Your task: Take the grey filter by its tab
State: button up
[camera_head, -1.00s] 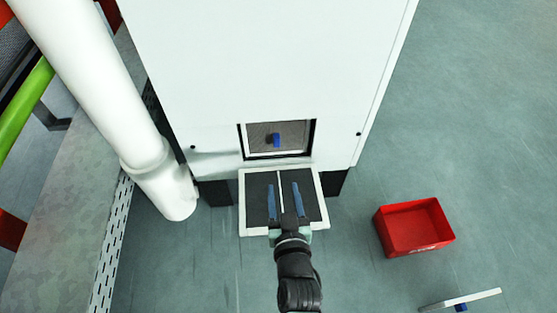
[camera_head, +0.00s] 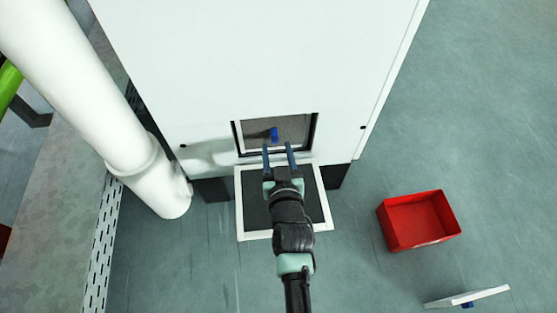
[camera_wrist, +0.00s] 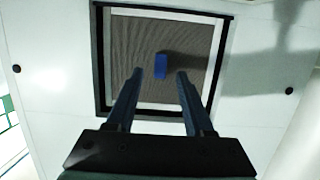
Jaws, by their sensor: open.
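The grey filter (camera_head: 296,128) sits in the square opening of the white cabinet, with a pale frame around its grey mesh. Its blue tab (camera_head: 274,134) sticks out near the middle of the mesh. In the wrist view the filter (camera_wrist: 140,50) fills the dark-edged opening, and the tab (camera_wrist: 161,66) shows just beyond and between the fingertips. My gripper (camera_head: 279,147) is open and empty, its two blue-grey fingers pointing at the tab. In the wrist view my gripper (camera_wrist: 171,74) appears short of the tab, not around it.
The white cabinet (camera_head: 230,60) stands ahead, with an open flap (camera_head: 243,205) below the opening. A white pipe (camera_head: 120,130) is at left. A red bin (camera_head: 418,220) and a white-framed panel with a blue tab (camera_head: 467,297) are on the floor at right.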

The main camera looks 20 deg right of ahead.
aim_at(274, 138)
jog(key=b+x, duration=0.1)
jog(key=x, duration=0.3)
jog(key=shift+w+f, duration=0.1)
jog(key=shift+w+d+b, duration=0.1)
jog(key=shift+w+b, duration=0.4)
jog(key=shift+w, duration=0.05)
jog(key=shift+w, duration=0.1)
grip_shut()
dwell(1.5)
jog(key=shift+w+r, duration=0.1)
jog(key=shift+r, duration=0.25)
jog(key=shift+p, duration=0.3)
jog(key=shift+s+f, duration=0.1)
jog(key=shift+s, duration=0.3)
jog(key=shift+s+a+p, duration=0.2)
jog(key=shift+s+a, duration=0.1)
jog(key=shift+s, duration=0.7)
jog(key=shift+s+a+p, duration=0.2)
jog(key=shift+s+a, duration=0.1)
jog(key=shift+s, duration=0.75)
jog(key=shift+s+a+p, duration=0.2)
jog(key=shift+s+a, duration=0.1)
jog(key=shift+s, duration=0.7)
